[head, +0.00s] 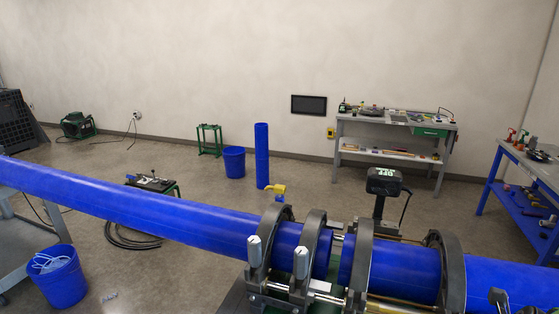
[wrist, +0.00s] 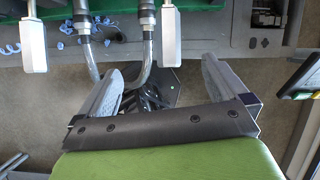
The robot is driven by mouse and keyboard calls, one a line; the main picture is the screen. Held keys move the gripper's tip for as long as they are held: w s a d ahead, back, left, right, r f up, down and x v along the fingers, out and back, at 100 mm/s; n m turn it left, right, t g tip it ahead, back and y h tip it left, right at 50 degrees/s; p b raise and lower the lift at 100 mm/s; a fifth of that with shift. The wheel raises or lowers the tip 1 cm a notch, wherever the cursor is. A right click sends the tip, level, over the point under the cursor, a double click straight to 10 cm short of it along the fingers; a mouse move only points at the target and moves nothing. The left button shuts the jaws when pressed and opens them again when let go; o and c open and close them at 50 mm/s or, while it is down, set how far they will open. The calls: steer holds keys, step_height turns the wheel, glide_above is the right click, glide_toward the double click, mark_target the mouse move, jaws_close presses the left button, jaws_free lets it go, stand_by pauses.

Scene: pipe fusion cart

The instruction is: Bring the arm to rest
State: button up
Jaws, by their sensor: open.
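My gripper (wrist: 162,76) shows in the wrist view, its two grey fingers spread apart with nothing between them. A dark bar with screws and a green surface (wrist: 165,158) fill the lower part of that view. Past the fingers are two bent metal rods (wrist: 146,45) and two pale block-like handles (wrist: 33,45), apart from the fingers. I cannot make out my gripper in the head view. There the pipe fusion cart's dark ring clamps (head: 364,262) hold a long blue pipe (head: 130,200) and a second blue pipe (head: 405,268), with a gap between their ends.
A control box (head: 384,181) stands behind the clamps. Blue shavings (wrist: 60,27) lie at the upper left in the wrist view. A blue bucket (head: 58,278) stands left, a grey workbench (head: 395,122) at the back wall, a blue bench (head: 530,170) right.

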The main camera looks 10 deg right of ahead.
steer(key=w+a+r+n, duration=0.2)
steer(key=a+r+n, duration=0.1)
steer(key=a+n, duration=0.6)
steer(key=w+a+r+n, duration=0.35)
steer(key=a+n, duration=0.35)
steer(key=n, duration=0.4)
steer(key=s+a+r+n+t+y, duration=0.1)
steer(key=s+a+n, duration=0.2)
steer(key=n, duration=0.7)
steer(key=s+a+r+n+y, duration=0.1)
steer(key=s+a+r+n, duration=0.1)
steer(key=a+n, duration=0.5)
steer(key=s+n, duration=0.1)
steer(key=n, duration=0.2)
steer(key=shift+s+a+t, duration=0.2)
steer(key=shift+a+t, duration=0.05)
steer(key=shift+t, duration=0.15)
